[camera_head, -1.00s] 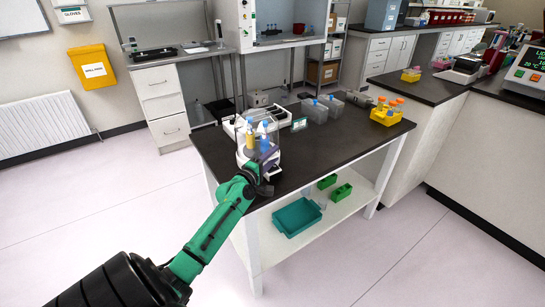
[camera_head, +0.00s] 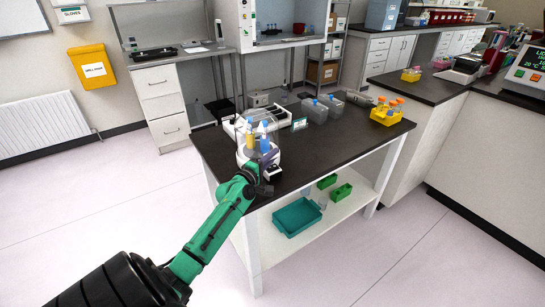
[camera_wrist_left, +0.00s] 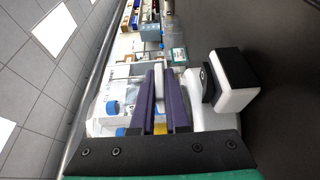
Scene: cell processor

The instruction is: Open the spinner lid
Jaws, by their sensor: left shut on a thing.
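The spinner (camera_head: 243,158) is a small white machine at the near left corner of the dark-topped table. My left gripper (camera_head: 266,160) reaches the front of the spinner from below left. In the left wrist view, its two purple fingers (camera_wrist_left: 161,75) are close together, with a narrow pale part between them, and are shut on the lid. The exact grip on the clear lid is hard to see. A white and black block of the spinner (camera_wrist_left: 228,80) is right beside the fingers. My right gripper is out of view.
A teal tray (camera_head: 297,217) is on the lower shelf. The table's front right is clear.

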